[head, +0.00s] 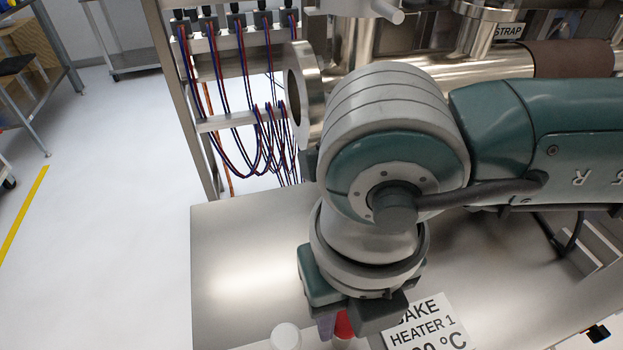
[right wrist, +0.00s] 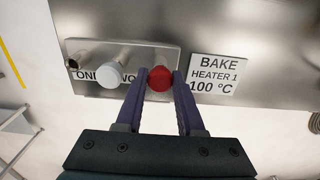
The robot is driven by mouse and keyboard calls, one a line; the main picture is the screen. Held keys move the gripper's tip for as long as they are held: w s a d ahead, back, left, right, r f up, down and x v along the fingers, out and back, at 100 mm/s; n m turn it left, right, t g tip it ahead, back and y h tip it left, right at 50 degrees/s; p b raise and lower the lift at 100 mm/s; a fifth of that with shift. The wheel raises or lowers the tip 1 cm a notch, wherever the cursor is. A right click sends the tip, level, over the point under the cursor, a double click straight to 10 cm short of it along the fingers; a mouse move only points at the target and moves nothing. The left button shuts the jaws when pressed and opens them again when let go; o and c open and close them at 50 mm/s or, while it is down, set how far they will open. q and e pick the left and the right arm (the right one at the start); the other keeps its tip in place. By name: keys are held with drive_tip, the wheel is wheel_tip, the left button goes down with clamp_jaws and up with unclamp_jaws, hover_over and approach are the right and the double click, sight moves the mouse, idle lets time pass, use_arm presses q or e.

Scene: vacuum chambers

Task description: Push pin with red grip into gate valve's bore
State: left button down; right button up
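The red grip (right wrist: 160,78) of the pin stands at the right end of a small labelled metal plate (right wrist: 102,90). It also shows in the head view at the bottom (head: 343,327). My right gripper (right wrist: 160,82) has its two purple fingers on either side of the red grip, and they look closed against it. I cannot pick out the gate valve's bore for sure. My left gripper is not in view.
A bench top (head: 250,265) carries a sign reading BAKE HEATER 1 (head: 428,325), close right of the gripper. A large round metal flange (head: 303,95) and steel pipes stand behind my right arm. Blue and red cables (head: 260,125) hang at the back left. The left bench area is clear.

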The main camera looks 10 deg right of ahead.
sight(346, 319)
clamp_jaws()
idle(0.3)
drive_tip(key=shift+r, duration=0.15)
idle(0.7)
drive_tip(key=shift+r+p, duration=0.35)
drive_tip(key=shift+p, duration=0.1)
drive_tip(key=shift+r+p, duration=2.25)
drive_tip(key=shift+r, duration=0.3)
